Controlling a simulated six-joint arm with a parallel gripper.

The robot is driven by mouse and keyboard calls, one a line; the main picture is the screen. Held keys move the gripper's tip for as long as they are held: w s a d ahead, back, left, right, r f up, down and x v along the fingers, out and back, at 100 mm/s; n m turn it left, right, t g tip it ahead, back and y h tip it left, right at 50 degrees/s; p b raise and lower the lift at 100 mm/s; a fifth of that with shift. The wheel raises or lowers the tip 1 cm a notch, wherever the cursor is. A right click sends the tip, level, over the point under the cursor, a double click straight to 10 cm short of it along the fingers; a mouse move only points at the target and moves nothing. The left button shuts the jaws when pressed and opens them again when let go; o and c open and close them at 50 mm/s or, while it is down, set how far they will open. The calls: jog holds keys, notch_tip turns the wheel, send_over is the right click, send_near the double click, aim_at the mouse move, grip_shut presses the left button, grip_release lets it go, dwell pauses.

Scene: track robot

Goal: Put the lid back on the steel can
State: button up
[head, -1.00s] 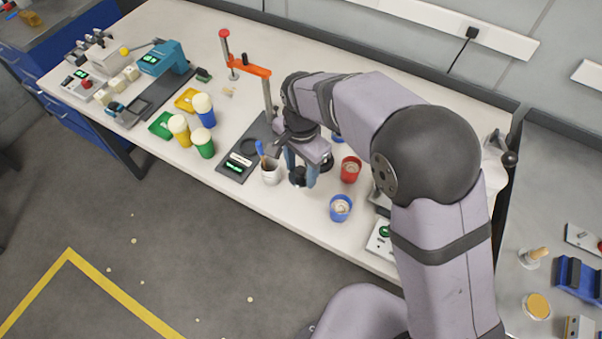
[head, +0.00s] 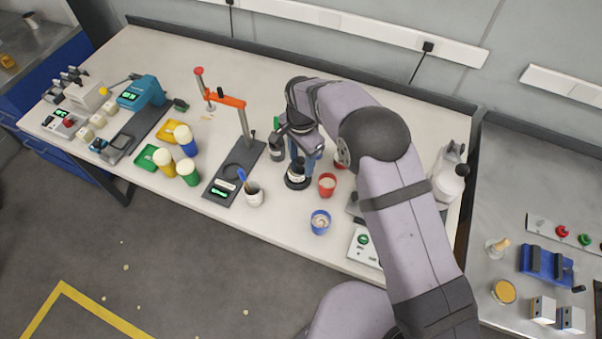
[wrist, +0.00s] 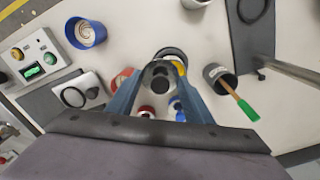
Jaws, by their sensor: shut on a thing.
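My gripper (head: 303,160) points down over the front middle of the bench, its blue fingers shut on a dark knobbed piece, seemingly the lid (wrist: 160,76). In the wrist view the lid sits between the fingertips (wrist: 160,90). Just beyond it shows part of a round rim with a pale inside, probably the steel can (wrist: 172,52). In the head view a small round thing with a dark base (head: 297,184) stands right below the fingers. The lid hides most of the can, and I cannot tell whether they touch.
A red cup (head: 327,186) and a blue cup (head: 320,222) stand to the right. A white pot (head: 254,195) with a blue brush stands at the left front. A dark pot (wrist: 214,72) with a green-tipped brush is close by. An orange-armed stand (head: 228,101) rises at the left.

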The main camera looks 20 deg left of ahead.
aim_at(298, 160)
jog(key=shift+m, duration=0.9)
jog(key=r, duration=0.1)
jog(key=w+a+r, duration=0.1)
jog(key=r, duration=0.1)
jog(key=shift+w+a+r, duration=0.25)
jog(key=shift+w+a, duration=0.15)
jog(key=shift+f, duration=0.15)
jog(key=shift+f+b, duration=2.1)
jog(key=shift+f, duration=1)
jog(key=shift+f, duration=0.15)
